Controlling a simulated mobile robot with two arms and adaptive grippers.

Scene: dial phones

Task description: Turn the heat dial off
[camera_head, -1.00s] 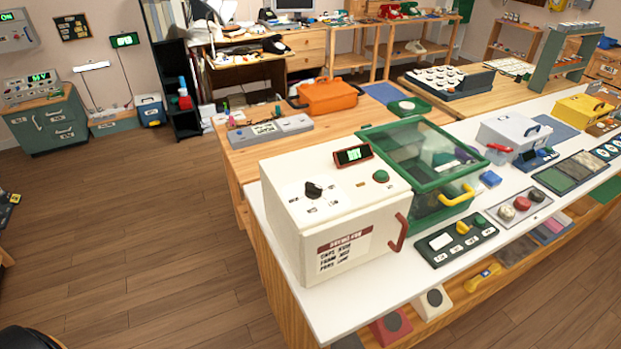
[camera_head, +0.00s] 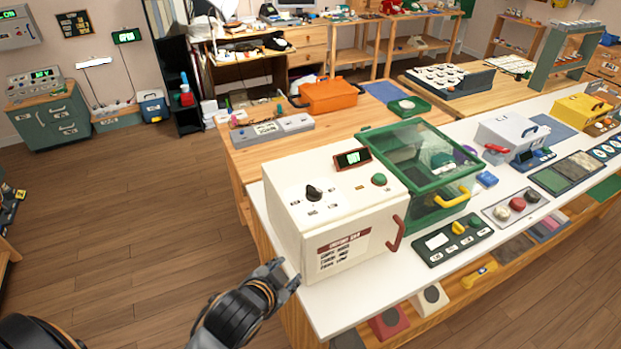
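A white box-shaped appliance (camera_head: 330,240) stands on the near end of the white-topped table. A black dial (camera_head: 313,192) with small printed marks around it sits on its top face, at the left. The marks are too small to read. A small display with green characters (camera_head: 352,158) and a green button (camera_head: 379,179) are also on top. My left gripper (camera_head: 284,278) is at the lower left, just left of the appliance's front corner and below the dial, apart from it. Its fingers are small and dark, so its opening is unclear. My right gripper is out of view.
A green clear-lidded box (camera_head: 418,150) stands right behind the appliance. A red handle (camera_head: 396,233) sticks out from the appliance's front. A dark panel with knobs (camera_head: 453,238) lies to the right. The wooden floor at left is clear.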

